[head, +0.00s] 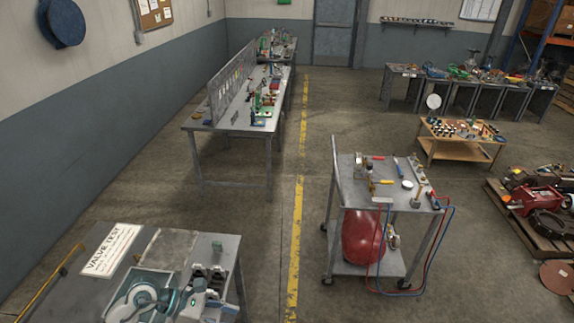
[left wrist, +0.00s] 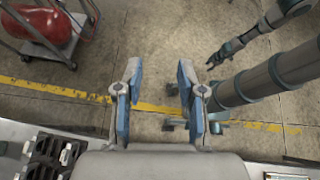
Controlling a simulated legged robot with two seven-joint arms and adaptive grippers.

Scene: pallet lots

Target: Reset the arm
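My left gripper (left wrist: 158,85) shows in the left wrist view. Its two blue-and-grey fingers are spread apart with nothing between them, and bare floor shows beyond the gap. In the head view, white and teal parts of my arm show at the bottom left, over the grey workbench (head: 225,255); I cannot make out the fingertips there. The bench also shows at the lower left of the left wrist view.
A cart (head: 345,190) with a red tank (head: 362,238) stands to the right. A yellow floor line (head: 297,220) runs through clear floor between bench and cart.

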